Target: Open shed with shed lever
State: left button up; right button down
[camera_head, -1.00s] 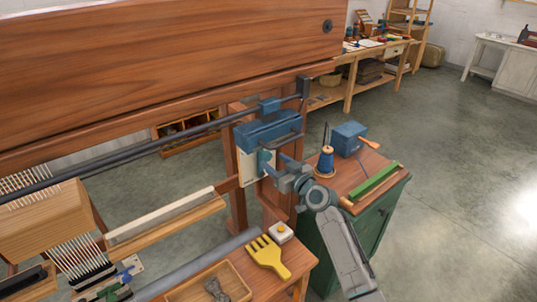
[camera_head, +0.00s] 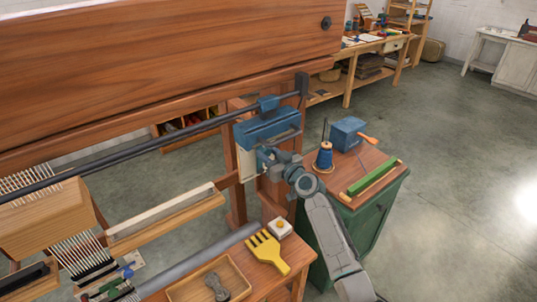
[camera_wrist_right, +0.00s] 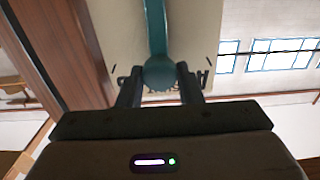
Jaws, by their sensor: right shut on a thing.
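The shed lever is a teal bar with a rounded knob (camera_wrist_right: 158,74), in front of a pale plate with dark lettering in the right wrist view. My right gripper (camera_wrist_right: 159,88) has one finger on each side of the knob and is shut on it. In the head view my right gripper (camera_head: 267,158) is at the pale plate under the blue housing (camera_head: 268,127) on the loom's right post. It hides most of the lever there. The lettering is partly hidden behind the fingers. My left gripper is not in view.
The loom's wide wooden beam (camera_head: 160,70) and dark rod run across the upper left. A green cabinet (camera_head: 374,222) with a blue spool (camera_head: 324,158) stands close right of my arm. A yellow comb (camera_head: 267,250) lies on the bench in front. Open floor lies at the right.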

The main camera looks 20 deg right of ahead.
jog(key=a+n+b, duration=0.1)
jog(key=b, duration=0.2)
jog(key=s+a+f+n+b, duration=0.1)
jog(key=n+b, duration=0.1)
jog(key=b, duration=0.1)
jog(key=a+n+b, duration=0.2)
jog(key=b, duration=0.1)
jog(key=shift+s+f+b, duration=0.25)
jog(key=shift+b, duration=0.15)
jog(key=shift+s+a+b, duration=0.1)
jog(key=shift+a+b, duration=0.1)
jog(key=shift+b, duration=0.1)
jog(key=shift+a+n+b, duration=0.2)
jog(key=shift+n+b, duration=0.1)
jog(key=shift+n, duration=0.2)
jog(key=c, duration=1)
grip_release()
jog(key=shift+c, duration=0.2)
